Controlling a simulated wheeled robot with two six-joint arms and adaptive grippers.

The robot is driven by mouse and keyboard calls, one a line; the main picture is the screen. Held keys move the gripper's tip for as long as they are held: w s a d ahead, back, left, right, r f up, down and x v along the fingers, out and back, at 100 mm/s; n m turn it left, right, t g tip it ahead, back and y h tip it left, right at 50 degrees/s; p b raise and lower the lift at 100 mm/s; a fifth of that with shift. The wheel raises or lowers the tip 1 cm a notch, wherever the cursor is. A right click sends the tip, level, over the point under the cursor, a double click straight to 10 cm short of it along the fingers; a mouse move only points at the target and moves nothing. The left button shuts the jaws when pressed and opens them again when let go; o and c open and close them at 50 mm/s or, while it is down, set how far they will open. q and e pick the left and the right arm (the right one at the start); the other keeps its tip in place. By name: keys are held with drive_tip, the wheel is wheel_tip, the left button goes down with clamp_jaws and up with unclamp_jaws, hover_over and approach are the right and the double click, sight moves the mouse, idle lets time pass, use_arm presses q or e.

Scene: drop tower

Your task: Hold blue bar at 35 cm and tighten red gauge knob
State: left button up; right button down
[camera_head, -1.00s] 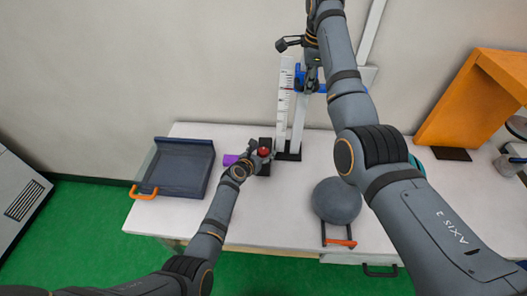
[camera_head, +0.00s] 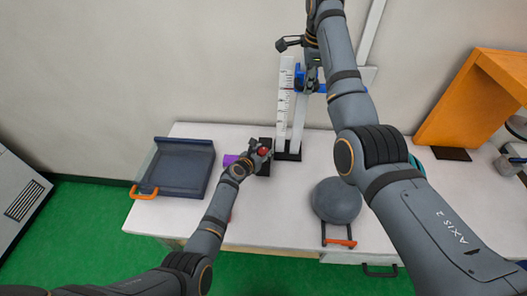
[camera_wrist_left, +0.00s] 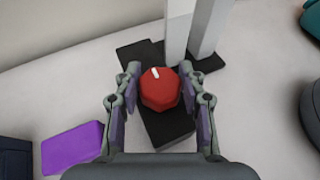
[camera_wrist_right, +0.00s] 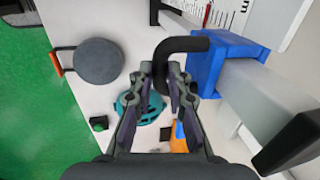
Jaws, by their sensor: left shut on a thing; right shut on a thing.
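The red gauge knob (camera_wrist_left: 160,90), with a white mark near its top edge, sits on a dark base (camera_wrist_left: 165,125). In the left wrist view my left gripper (camera_wrist_left: 161,88) has a finger on each side of it and is shut on it. The knob also shows in the head view (camera_head: 264,151), partly covered by the gripper. The blue bar (camera_wrist_right: 222,62) is up on the post beside the white scale (camera_head: 284,105). My right gripper (camera_wrist_right: 163,85) is shut on the black curved handle (camera_wrist_right: 178,45) of the blue bar. The scale's numbers are too small to read.
A dark tray (camera_head: 180,170) with an orange handle is at the table's left. A purple block (camera_wrist_left: 72,148) lies close to my left gripper. A grey round object (camera_head: 337,200) sits at the front. An orange stand (camera_head: 465,105) is at the right.

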use_arm(q)
drive_tip(key=shift+f+m+g+h, duration=0.15)
drive_tip(key=shift+m+g+h, duration=1.95)
drive_tip(key=shift+m+h, duration=0.7)
drive_tip(key=shift+s, duration=0.1)
drive_tip(key=o, duration=1.2)
drive_tip(key=shift+c, duration=0.2)
drive_tip(key=v, duration=1.2)
